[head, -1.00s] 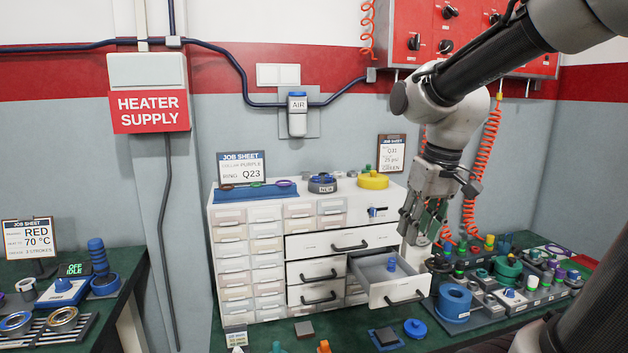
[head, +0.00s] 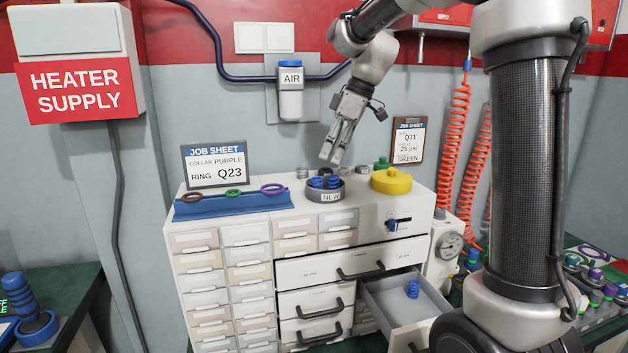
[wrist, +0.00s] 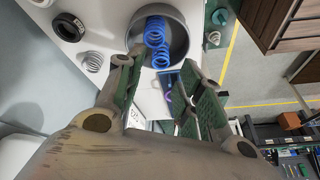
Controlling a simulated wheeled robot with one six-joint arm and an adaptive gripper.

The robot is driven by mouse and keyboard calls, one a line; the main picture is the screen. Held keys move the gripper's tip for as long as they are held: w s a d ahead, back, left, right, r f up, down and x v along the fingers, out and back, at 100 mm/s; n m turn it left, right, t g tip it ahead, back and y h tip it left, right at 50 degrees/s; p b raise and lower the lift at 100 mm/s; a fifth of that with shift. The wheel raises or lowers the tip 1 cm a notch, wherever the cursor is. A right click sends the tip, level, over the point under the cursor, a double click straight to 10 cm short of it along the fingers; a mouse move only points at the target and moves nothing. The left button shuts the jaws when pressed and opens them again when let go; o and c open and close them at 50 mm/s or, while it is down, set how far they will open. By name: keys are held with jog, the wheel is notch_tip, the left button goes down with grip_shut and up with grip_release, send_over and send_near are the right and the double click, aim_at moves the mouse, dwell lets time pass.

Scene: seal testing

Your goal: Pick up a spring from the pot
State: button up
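A round grey pot (head: 325,194) marked NEW stands on top of the white drawer cabinet. Blue coil springs (head: 324,182) show inside it. In the wrist view the pot (wrist: 180,40) holds at least two blue springs (wrist: 156,28), lying beyond my fingertips. My gripper (head: 335,158) is above the pot, pointing down at it. Its fingers are spread, with nothing between them. In the wrist view the open fingers of my gripper (wrist: 160,80) frame the near side of the pot.
A yellow round part (head: 391,181) stands right of the pot. A blue rack (head: 235,203) with coloured rings lies left of it, before a job sheet (head: 214,165). One lower drawer (head: 400,300) is pulled out with a blue spring (head: 413,289) inside.

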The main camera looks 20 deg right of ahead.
aim_at(317, 178)
jog(key=shift+w+a+r+n, duration=0.15)
jog(key=shift+w+r+n, duration=0.25)
jog(key=shift+n, duration=0.1)
jog(key=shift+a+n, duration=0.1)
jog(key=shift+n, duration=0.3)
jog(key=shift+s+n+y, duration=0.2)
jog(key=shift+n+y, duration=0.1)
jog(key=shift+n, duration=0.3)
jog(key=shift+a+f, duration=0.1)
jog(key=shift+f, duration=0.05)
jog(key=x, duration=0.7)
jog(key=shift+a+f, duration=0.15)
jog(key=shift+f, duration=0.1)
jog(key=shift+c, duration=0.2)
jog(key=c, duration=0.7)
